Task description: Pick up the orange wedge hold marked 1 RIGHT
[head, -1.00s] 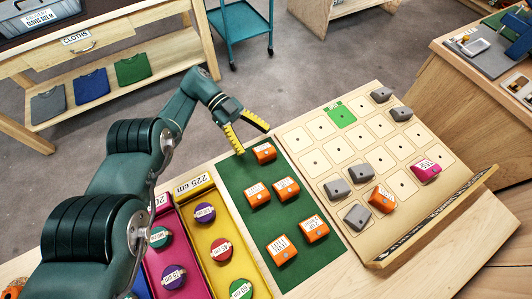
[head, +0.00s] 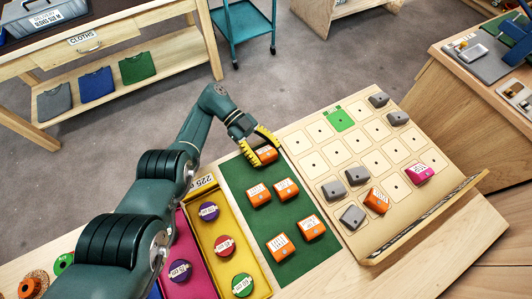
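Several orange wedge holds lie on the green mat (head: 299,271). One orange hold (head: 266,154) is at the mat's far end. Below it are a left hold (head: 258,195) and a right hold (head: 286,189), and nearer are another left hold (head: 280,246) and right hold (head: 312,227). Their labels are too small to read surely, so I cannot tell which is 1 RIGHT. My gripper (head: 267,155) has its yellow fingers down on either side of the far hold, partly hiding it. I cannot tell whether they press on it.
The tilted wooden panel (head: 417,218) right of the mat carries grey holds, a pink hold (head: 419,174), an orange hold (head: 377,200) and a green marker (head: 339,120). Left of the mat, a yellow tray (head: 241,258) and a pink tray (head: 187,250) hold round labelled pieces.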

